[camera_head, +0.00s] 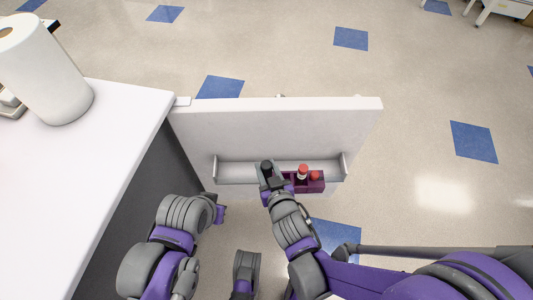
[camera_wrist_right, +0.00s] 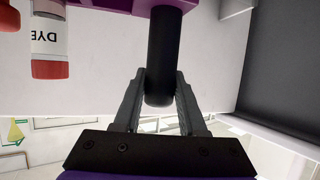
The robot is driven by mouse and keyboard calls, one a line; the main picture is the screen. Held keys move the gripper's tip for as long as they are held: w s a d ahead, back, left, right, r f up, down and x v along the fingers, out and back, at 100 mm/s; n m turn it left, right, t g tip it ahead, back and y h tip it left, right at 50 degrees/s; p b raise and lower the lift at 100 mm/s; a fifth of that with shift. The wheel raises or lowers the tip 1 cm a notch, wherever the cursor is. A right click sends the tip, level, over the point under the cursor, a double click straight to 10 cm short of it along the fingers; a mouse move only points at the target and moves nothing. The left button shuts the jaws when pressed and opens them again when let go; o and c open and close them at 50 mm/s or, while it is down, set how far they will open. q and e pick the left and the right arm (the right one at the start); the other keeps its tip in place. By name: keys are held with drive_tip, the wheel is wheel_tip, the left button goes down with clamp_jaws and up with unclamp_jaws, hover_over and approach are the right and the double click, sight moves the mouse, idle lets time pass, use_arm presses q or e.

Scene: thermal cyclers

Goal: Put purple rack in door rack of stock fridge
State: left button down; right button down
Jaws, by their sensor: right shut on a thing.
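The purple rack (camera_head: 316,186) holds red-capped vials and has an upright black post. It is in front of or over the front edge of the white door rack (camera_head: 236,180) on the open stock fridge door (camera_head: 275,125). I cannot tell whether it touches the shelf. My right gripper (camera_head: 267,170) is shut on the black post, which shows between its fingers (camera_wrist_right: 160,98) in the right wrist view. There the purple rack (camera_wrist_right: 110,4) is cut off at the top, with a vial labelled DYE beside the post.
A white counter (camera_head: 105,150) with a paper towel roll (camera_head: 45,75) stands at the left, close to the door's hinge side. Open floor with blue tiles lies beyond and right of the door. The door rack looks empty left of my right gripper.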

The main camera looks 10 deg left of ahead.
drive_tip(key=w, duration=0.2)
drive_tip(key=w+a+b, duration=0.1)
drive_tip(key=w, duration=0.2)
drive_tip(key=w+b, duration=0.1)
drive_tip(key=w, duration=0.2)
drive_tip(key=shift+w+a, duration=0.1)
drive_tip(key=shift+a, duration=0.3)
drive_tip(key=shift+w+f, duration=0.2)
drive_tip(key=shift+f, duration=0.05)
drive_tip(key=shift+f+b, duration=0.7)
drive_tip(key=shift+f, duration=0.8)
wheel_tip(320, 180, down, 4)
drive_tip(key=shift+a+r+b, duration=0.1)
drive_tip(key=shift+r+b, duration=0.15)
drive_tip(key=shift+b, duration=0.65)
drive_tip(key=shift+w+f, duration=0.1)
drive_tip(key=shift+w, duration=0.05)
